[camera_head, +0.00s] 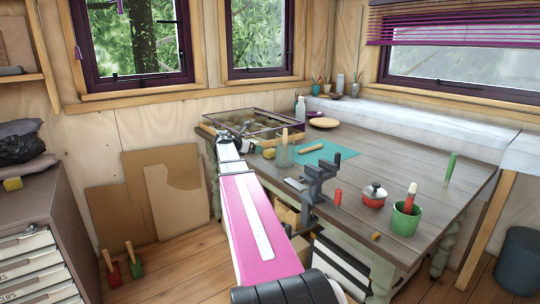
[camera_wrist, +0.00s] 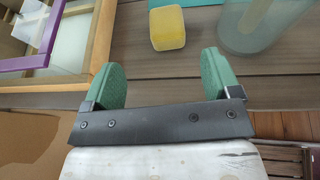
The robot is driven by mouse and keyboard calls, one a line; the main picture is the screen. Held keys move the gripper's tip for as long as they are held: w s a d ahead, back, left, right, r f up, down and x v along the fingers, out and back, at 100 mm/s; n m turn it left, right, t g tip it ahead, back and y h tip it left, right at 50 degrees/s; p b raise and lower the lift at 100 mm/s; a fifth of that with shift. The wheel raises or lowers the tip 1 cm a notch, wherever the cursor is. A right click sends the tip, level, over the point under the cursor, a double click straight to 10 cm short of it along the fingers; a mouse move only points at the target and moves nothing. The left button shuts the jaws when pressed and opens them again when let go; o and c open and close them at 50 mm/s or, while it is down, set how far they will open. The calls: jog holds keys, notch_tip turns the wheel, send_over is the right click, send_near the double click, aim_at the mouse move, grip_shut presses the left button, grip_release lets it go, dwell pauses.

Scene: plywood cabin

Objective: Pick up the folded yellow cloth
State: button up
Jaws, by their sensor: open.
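A small yellow block-like thing with rounded corners, which looks like the folded yellow cloth (camera_wrist: 167,28), lies on the grey wooden table just beyond my fingertips. In the head view it shows small (camera_head: 268,153) beside a clear jar. My gripper (camera_wrist: 163,62) is open and empty, its two green finger pads spread apart, with bare tabletop between them. The cloth lies ahead of the gap between the fingers, apart from both. In the head view my gripper (camera_head: 244,148) is at the table's left edge, partly hidden by my own arm.
The clear jar (camera_wrist: 248,25) stands close right of the cloth. A purple-edged glass-topped case (camera_wrist: 45,30) is at the left. A teal mat (camera_head: 320,153) lies behind. A grey vise (camera_head: 318,178) is clamped at the table's front edge.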

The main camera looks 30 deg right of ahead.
aim_at(267, 151)
jog(key=x, duration=0.8)
jog(key=shift+s+d+f, duration=0.15)
jog(key=shift+s+f, duration=0.1)
jog(key=shift+s, duration=0.15)
jog(key=c, duration=1)
